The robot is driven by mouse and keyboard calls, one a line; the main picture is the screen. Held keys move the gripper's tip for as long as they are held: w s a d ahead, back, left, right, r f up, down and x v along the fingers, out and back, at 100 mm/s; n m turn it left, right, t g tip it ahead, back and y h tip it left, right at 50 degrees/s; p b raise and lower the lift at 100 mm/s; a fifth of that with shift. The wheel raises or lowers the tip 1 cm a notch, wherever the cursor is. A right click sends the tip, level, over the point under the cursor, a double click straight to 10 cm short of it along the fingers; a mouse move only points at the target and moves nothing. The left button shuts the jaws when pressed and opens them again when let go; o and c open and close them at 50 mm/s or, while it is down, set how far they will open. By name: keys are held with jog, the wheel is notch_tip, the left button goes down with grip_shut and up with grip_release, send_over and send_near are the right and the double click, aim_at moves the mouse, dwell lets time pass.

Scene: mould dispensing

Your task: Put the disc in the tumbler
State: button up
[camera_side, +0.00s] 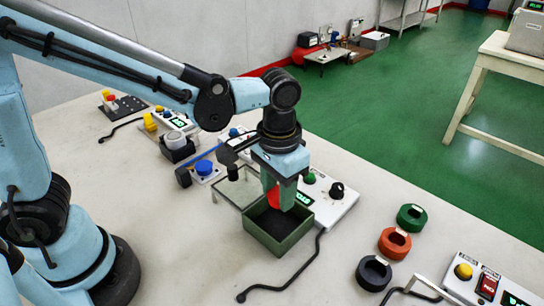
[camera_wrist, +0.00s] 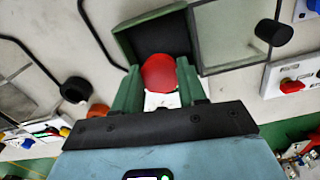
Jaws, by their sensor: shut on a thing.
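A red disc (camera_side: 273,195) is between the green fingers of my gripper (camera_side: 284,192), which is shut on it. In the wrist view the disc (camera_wrist: 159,73) shows its round face between the two fingertips (camera_wrist: 158,80). An open, square green box (camera_side: 297,238) with a dark inside stands directly below my gripper. In the wrist view the box (camera_wrist: 122,48) lies just beyond the disc. The disc appears to be at or just above the box's rim; I cannot tell its exact height. No cup-shaped tumbler stands out in either view.
Green (camera_side: 411,217), orange (camera_side: 394,242) and black (camera_side: 373,273) rings lie to the right. A glass-topped stand (camera_side: 236,188) adjoins the box behind. A white button panel (camera_side: 335,205) is close on the box's right. A black cable (camera_side: 275,290) crosses the table in front.

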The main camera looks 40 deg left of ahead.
aim_at(277, 226)
jog(key=shift+f, duration=3.55)
jog(key=shift+f, duration=0.25)
jog(key=o, duration=1.1)
jog(key=shift+r, duration=3.5)
jog(key=shift+a, duration=0.1)
jog(key=a+r+t, duration=0.1)
jog(key=a, duration=0.1)
jog(key=a+r+t, duration=0.1)
jog(key=a, duration=0.1)
jog(key=s+a+r+t, duration=0.1)
jog(key=a+r, duration=0.1)
jog(key=a, duration=0.1)
jog(key=shift+n+h, duration=0.3)
jog(key=shift+h, duration=0.1)
jog(key=a+t, duration=0.1)
jog(key=a, duration=0.1)
jog(key=s+a+r+t, duration=0.1)
jog(key=a, duration=0.2)
jog(key=s+a+r+t, duration=0.1)
jog(key=a+t, duration=0.1)
jog(key=shift+s+a+n+y, duration=0.15)
jog(key=shift+n+y, duration=0.25)
